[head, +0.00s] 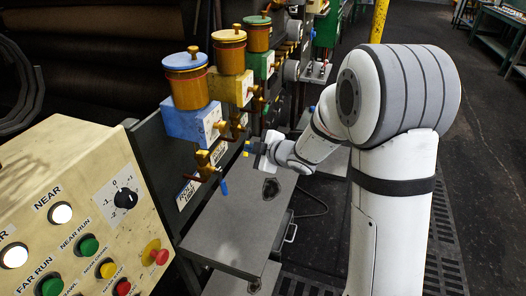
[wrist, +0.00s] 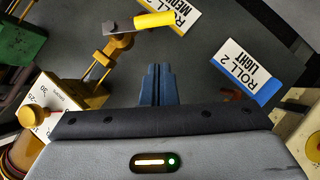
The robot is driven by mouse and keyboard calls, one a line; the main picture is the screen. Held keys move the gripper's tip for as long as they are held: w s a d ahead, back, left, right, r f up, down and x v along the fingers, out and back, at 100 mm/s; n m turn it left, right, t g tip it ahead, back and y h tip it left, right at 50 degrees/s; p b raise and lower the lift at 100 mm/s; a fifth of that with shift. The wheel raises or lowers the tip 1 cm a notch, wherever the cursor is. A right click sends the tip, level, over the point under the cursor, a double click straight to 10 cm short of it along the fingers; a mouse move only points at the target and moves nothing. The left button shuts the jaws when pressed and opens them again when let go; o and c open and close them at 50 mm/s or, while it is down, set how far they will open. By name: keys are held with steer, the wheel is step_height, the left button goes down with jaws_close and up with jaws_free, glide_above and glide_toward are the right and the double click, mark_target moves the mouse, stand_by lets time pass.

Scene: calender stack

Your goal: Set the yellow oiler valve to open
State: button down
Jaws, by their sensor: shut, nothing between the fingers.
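The yellow oiler (head: 230,88) stands between a blue and a green one in the head view. Its valve has a yellow-sleeved lever (wrist: 153,20), on a brass valve body (wrist: 117,42) at the top of the wrist view. The lever lies nearly crosswise there, its free end to the right. A small yellow piece of it shows beside my gripper in the head view (head: 246,154). My gripper (wrist: 157,68) has its blue fingers shut and empty, apart from the lever and pointing toward its side. The oiler's yellow block (wrist: 65,95) with a dial is at lower left.
The blue oiler (head: 192,122), with a blue lever (head: 224,187) hanging down, is nearer. The green oiler (head: 258,35) is farther. A "ROLL 2 LIGHT" plate (wrist: 240,65) is right of the fingers. A cream control panel (head: 70,215) fills the lower left; a grey ledge (head: 225,235) lies below.

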mark_target(248, 143)
steer(key=shift+w+a+f, duration=0.2)
steer(key=shift+w+f, duration=0.65)
steer(key=shift+w, duration=0.1)
steer(key=shift+w+a+f, duration=0.15)
steer(key=shift+w+f, duration=0.7)
steer(key=shift+w, duration=0.1)
